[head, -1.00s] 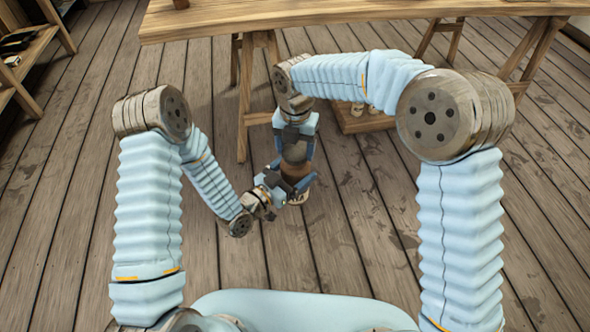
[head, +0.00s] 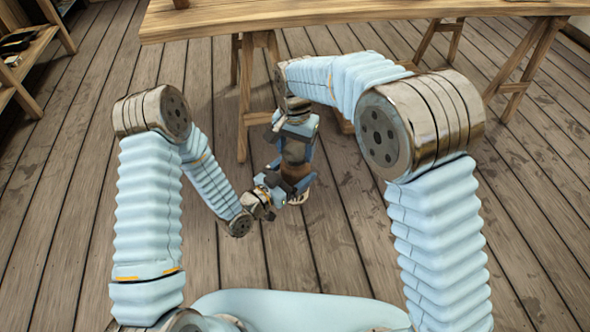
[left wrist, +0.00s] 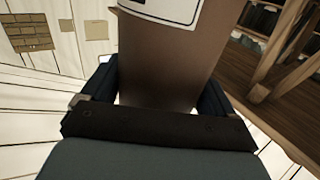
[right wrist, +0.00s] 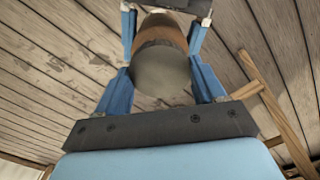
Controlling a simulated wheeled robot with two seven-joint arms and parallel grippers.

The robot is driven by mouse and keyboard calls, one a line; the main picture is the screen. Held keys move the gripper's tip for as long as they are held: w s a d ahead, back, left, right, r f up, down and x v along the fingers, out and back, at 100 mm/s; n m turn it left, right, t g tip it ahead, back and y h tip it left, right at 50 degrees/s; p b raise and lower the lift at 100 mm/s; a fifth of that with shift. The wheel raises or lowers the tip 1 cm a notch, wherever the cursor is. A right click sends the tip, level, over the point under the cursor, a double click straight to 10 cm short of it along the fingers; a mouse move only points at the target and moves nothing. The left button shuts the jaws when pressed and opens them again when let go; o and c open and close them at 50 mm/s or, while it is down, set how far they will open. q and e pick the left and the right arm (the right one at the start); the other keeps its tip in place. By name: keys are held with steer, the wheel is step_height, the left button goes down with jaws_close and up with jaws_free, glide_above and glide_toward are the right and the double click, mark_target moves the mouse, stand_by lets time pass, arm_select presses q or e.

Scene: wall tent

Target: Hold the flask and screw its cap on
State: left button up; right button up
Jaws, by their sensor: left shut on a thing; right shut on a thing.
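The flask shows as a brown cylinder with a white label in the left wrist view (left wrist: 165,60). Its orange-brown body also shows in the head view (head: 294,171) and the right wrist view (right wrist: 162,36). My left gripper (head: 286,191) is shut around the body from the side. The grey, rounded cap (right wrist: 163,73) is at the flask's upper end, in line with it. My right gripper (right wrist: 162,62) is shut on the cap from above, a finger on each side. I cannot tell whether the cap is seated, since the fingers hide part of the joint.
A wooden trestle table (head: 350,20) stands beyond my arms, its legs (head: 243,100) behind the right gripper. A wooden shelf (head: 30,50) is at the far left. The plank floor (head: 370,240) around the flask is clear.

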steer(key=m, duration=1.3)
steer(key=shift+m, duration=0.4)
steer(key=m, duration=0.6)
steer(key=shift+m, duration=0.4)
steer(key=m, duration=0.6)
steer(key=shift+f, duration=0.1)
steer(key=m, duration=0.2)
steer(key=shift+s+d+f+m, duration=0.15)
steer(key=shift+f+m, duration=0.1)
steer(key=shift+m, duration=0.15)
steer(key=shift+r+m, duration=0.3)
steer(key=shift+m, duration=0.6)
steer(key=o, duration=1.2)
steer(key=shift+c, duration=0.2)
